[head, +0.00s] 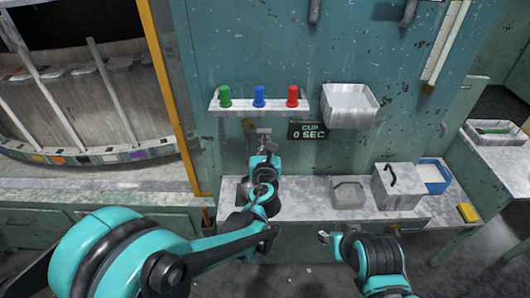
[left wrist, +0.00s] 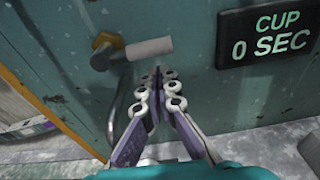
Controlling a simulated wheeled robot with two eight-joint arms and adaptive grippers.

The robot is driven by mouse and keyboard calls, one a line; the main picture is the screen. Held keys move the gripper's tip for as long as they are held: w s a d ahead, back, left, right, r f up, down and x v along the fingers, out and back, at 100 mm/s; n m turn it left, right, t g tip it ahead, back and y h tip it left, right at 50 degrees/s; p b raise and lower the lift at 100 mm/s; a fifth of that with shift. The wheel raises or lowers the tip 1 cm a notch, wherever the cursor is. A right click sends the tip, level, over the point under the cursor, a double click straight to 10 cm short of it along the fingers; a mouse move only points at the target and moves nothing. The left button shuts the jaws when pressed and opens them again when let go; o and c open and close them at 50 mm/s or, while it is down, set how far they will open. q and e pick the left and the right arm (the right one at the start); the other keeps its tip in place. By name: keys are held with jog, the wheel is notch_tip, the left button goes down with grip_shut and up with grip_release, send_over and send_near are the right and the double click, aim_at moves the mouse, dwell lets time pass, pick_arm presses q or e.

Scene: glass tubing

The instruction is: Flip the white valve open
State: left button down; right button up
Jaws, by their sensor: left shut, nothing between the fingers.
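The white valve handle (left wrist: 150,48) is a short white cylinder, lying sideways to the right of a brass fitting (left wrist: 104,42) on the teal wall. A metal pipe (left wrist: 115,105) runs down below the fitting. In the head view the handle (head: 263,131) shows small, just above my left gripper (head: 266,149). In the left wrist view my left gripper (left wrist: 158,76) is shut and empty, its fingertips just below the handle's right part. Contact cannot be told. My right gripper (head: 323,237) is at the lower middle, partly hidden and far from the valve.
A dark "CUP 0 SEC" display (head: 308,132) is right of the valve. A shelf (head: 235,106) above holds green, blue and red cups. A white bin (head: 350,105) hangs to the right. A counter (head: 310,205) below carries a grey tray (head: 350,190) and a box (head: 398,187).

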pick_arm(q)
jog(key=shift+s+r, duration=0.15)
jog(key=shift+r, duration=0.5)
